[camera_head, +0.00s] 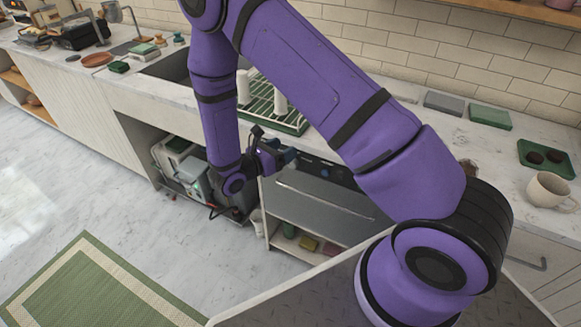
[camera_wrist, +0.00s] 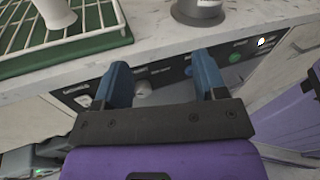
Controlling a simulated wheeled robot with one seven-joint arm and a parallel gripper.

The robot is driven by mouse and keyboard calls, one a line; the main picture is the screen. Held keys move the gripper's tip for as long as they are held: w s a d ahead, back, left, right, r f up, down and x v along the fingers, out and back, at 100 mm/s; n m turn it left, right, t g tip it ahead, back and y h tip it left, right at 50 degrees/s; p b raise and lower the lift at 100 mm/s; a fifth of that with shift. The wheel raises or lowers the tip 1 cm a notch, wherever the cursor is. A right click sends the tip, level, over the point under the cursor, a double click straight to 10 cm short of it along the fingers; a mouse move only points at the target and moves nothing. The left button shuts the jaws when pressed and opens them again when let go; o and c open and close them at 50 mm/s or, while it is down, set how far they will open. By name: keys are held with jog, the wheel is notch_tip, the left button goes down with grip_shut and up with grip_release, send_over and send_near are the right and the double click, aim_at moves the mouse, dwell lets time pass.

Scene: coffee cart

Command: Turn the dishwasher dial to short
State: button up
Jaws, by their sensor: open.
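The dishwasher (camera_head: 318,203) sits under the counter in the head view, with a steel front and a dark control panel along its top. My gripper (camera_head: 290,156) is at the left end of this panel. In the wrist view, the panel runs beneath the counter edge. Another pale knob (camera_wrist: 84,100) shows left of the left finger. The printed labels are too small to read, so the dial's setting cannot be told.
A green button (camera_wrist: 235,57) and a lit lamp (camera_wrist: 262,42) are on the panel's right. Above, the counter edge (camera_wrist: 150,48) overhangs close to the fingers. A dish rack (camera_wrist: 85,38) with a white cup (camera_wrist: 56,12) and a grey round base (camera_wrist: 198,10) stand on it.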

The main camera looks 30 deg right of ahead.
aim_at(291, 166)
jog(key=s+a+f+n+t+y, duration=0.1)
jog(key=a+f+n+t, duration=0.2)
jog(key=f, duration=0.4)
jog(key=s+a+f+n+t+y, duration=0.1)
jog(key=f+n+t, duration=0.25)
jog(key=f, duration=0.35)
jog(key=shift+n+g, duration=0.25)
jog(key=shift+n, duration=0.2)
jog(key=x, duration=1.1)
jog(key=shift+r, duration=0.3)
jog(key=c, duration=0.9)
